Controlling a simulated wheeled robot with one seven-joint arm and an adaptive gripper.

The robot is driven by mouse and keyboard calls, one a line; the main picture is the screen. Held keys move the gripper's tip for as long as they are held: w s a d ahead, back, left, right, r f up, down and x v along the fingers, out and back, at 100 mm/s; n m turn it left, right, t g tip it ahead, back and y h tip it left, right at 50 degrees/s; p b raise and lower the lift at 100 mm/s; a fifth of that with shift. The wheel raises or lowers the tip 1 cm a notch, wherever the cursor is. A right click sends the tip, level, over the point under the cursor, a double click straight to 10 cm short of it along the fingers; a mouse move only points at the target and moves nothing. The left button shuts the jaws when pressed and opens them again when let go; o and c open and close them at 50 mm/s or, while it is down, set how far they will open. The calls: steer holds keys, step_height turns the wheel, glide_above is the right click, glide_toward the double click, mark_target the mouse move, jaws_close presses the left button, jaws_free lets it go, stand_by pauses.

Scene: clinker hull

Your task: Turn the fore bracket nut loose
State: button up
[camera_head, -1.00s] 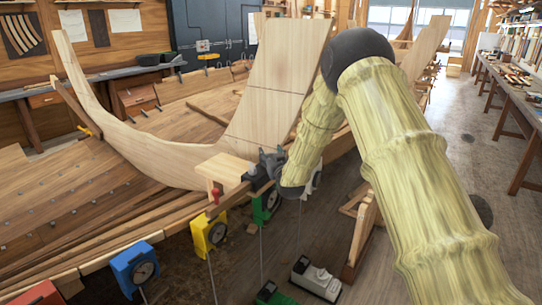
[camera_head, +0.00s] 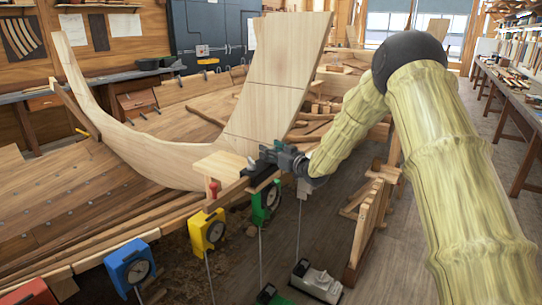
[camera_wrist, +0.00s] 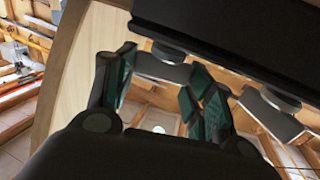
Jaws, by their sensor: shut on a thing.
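A dark bracket bar (camera_head: 262,178) sits at the hull's edge beside a pale wooden block, and it also crosses the top of the wrist view (camera_wrist: 230,40). Two grey nut-like pieces show under the bar in the wrist view: a nearer nut (camera_wrist: 162,70) and another nut (camera_wrist: 270,115) to its right. I cannot tell from their looks which is the fore one. My gripper (camera_head: 268,156) is at the bracket, reaching in from the right. In the wrist view my gripper (camera_wrist: 160,64) has its two green-padded fingers on either side of the nearer nut, shut on it. The contact is partly hidden.
A pale curved plank (camera_head: 262,95) rises just behind the bracket. A wooden rack (camera_head: 368,225) stands at right, with bare floor beyond.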

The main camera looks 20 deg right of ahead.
steer(key=shift+w+d+n+g+y+b, duration=0.1)
steer(key=shift+d+n+g+y+b, duration=0.05)
steer(key=shift+n+g+y, duration=1.05)
steer(key=shift+w+d+n+g+y+b, duration=0.15)
steer(key=shift+n+g+y, duration=0.35)
steer(key=shift+n+y, duration=0.75)
steer(key=shift+s+g+y, duration=0.1)
steer(key=shift+g+y, duration=0.3)
steer(key=shift+y, duration=0.45)
steer(key=shift+r, duration=0.1)
steer(key=o, duration=1)
steer(key=shift+d, duration=0.1)
steer(key=shift+o, duration=0.2)
steer(key=shift+s, duration=0.1)
steer(key=v, duration=1.2)
